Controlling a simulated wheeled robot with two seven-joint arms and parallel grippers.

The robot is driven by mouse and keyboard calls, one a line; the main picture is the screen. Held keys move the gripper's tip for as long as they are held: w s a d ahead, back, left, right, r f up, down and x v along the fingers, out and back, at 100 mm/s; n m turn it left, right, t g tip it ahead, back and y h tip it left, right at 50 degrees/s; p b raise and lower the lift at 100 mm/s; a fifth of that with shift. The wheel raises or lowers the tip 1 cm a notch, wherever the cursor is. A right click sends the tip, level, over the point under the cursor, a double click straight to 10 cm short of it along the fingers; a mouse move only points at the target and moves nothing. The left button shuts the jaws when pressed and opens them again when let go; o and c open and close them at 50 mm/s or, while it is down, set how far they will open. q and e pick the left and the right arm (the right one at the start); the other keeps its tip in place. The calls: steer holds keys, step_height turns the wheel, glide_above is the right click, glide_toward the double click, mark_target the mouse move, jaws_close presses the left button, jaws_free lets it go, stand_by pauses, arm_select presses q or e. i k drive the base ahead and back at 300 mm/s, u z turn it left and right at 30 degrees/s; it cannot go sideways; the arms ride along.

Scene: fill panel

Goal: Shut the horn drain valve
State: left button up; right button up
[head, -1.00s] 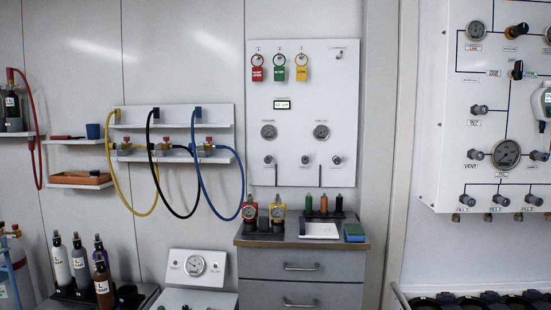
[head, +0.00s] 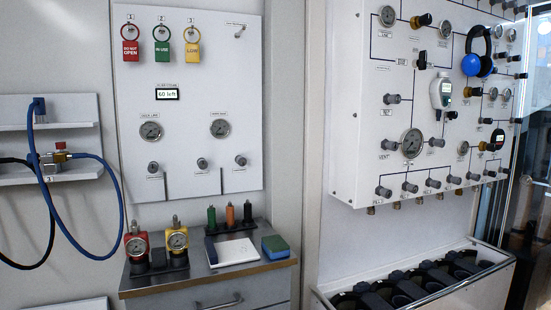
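A white panel (head: 400,160) on the right carries blue lines, gauges and several dark valve knobs. One knob (head: 391,98) sits at its left side and another (head: 392,145) below it, near the "VENT" label. A row of similar knobs, including this one (head: 383,191), runs along its lower edge. A smaller white panel (head: 240,80) on the left has two gauges and three knobs, including a middle knob (head: 202,163). I cannot read which of these is the horn drain valve, or whether it is open. Neither gripper is in view.
A grey cabinet (head: 215,292) stands under the smaller panel, with gauges, small bottles, a white pad (head: 232,252) and a sponge (head: 275,246) on top. A black-lined rack (head: 410,285) stands under the right panel. Blue ear defenders (head: 476,60) hang on that panel.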

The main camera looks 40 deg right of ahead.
mark_target(242, 161)
steer(key=z, duration=0.55)
steer(key=i, duration=0.55)
steer(key=z, duration=0.5)
steer(key=k, duration=1)
steer(key=i, duration=1)
steer(key=u, duration=2)
steer(key=k, duration=0.7)
steer(key=z, duration=1.05)
steer(key=i, duration=0.5)
steer(key=u, duration=0.05)
